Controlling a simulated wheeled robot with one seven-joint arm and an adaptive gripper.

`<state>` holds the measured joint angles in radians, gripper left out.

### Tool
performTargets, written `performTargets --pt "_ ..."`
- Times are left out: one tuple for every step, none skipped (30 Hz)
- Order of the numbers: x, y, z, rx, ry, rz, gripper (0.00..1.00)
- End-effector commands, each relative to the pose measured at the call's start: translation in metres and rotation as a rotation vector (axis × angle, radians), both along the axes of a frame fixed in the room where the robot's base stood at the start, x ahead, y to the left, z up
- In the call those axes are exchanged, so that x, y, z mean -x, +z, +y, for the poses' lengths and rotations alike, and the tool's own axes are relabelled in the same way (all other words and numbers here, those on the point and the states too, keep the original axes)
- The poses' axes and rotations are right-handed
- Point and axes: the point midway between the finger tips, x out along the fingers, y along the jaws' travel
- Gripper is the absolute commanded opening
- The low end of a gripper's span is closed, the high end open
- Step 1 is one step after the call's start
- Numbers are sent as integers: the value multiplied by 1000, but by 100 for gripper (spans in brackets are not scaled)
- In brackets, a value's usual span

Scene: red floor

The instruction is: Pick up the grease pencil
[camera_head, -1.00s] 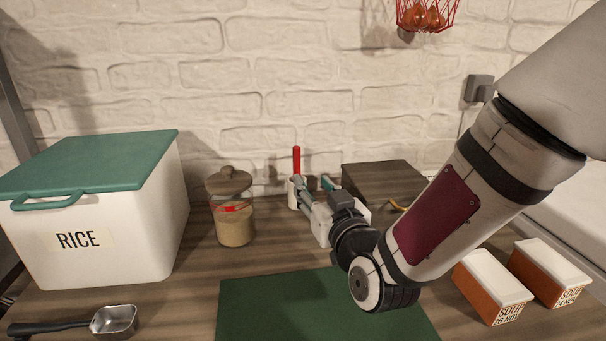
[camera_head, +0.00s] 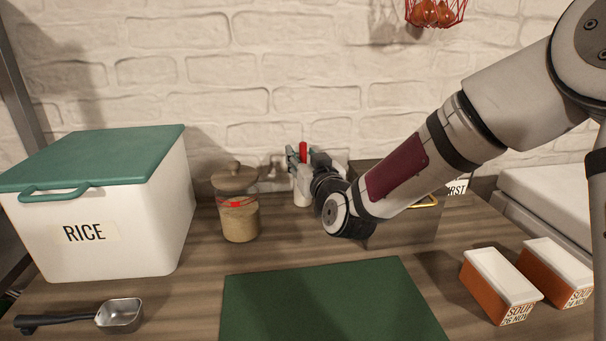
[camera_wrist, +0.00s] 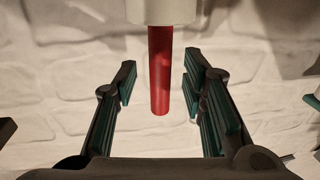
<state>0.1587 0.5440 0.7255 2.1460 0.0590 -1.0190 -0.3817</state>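The grease pencil (camera_head: 303,152) is a red stick standing upright in a white cup (camera_head: 303,188) near the back wall. In the wrist view the red pencil (camera_wrist: 159,75) sticks out of the white cup (camera_wrist: 162,10) and shows between the two fingers of my gripper (camera_wrist: 159,78), with a gap on each side. My gripper is open and holds nothing. In the head view my gripper (camera_head: 297,157) is at the height of the pencil's top, above the cup, and partly hidden by my wrist.
A lidded glass jar (camera_head: 239,218) stands left of the cup, and a white rice bin (camera_head: 120,235) farther left. A dark box (camera_head: 410,222) stands behind my forearm. A green mat (camera_head: 325,300), a metal scoop (camera_head: 119,315) and soup cartons (camera_head: 500,285) are in front.

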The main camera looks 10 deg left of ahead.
Motion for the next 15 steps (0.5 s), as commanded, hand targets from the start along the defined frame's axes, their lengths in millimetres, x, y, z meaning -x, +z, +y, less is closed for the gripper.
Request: performTargets --pt "-2 0 1 -1 0 -2 38" --pt "-3 1 1 -1 0 -2 38" --pt "-3 1 2 0 0 -1 38" --pt "-3 1 2 0 0 -1 38" --pt "-3 1 2 0 0 -1 38" --pt "-3 1 2 0 0 -1 38" --pt "-3 1 2 0 0 -1 38" --pt "-3 1 2 0 0 -1 38" --pt "-3 1 2 0 0 -1 29" --pt "-3 1 2 0 0 -1 22" --pt "-3 1 2 0 0 -1 15" --pt "-3 1 1 0 0 -1 6" --pt "-3 1 2 0 0 -1 0" --pt "-3 1 1 0 0 -1 0" --pt "-3 1 1 0 0 -1 0"
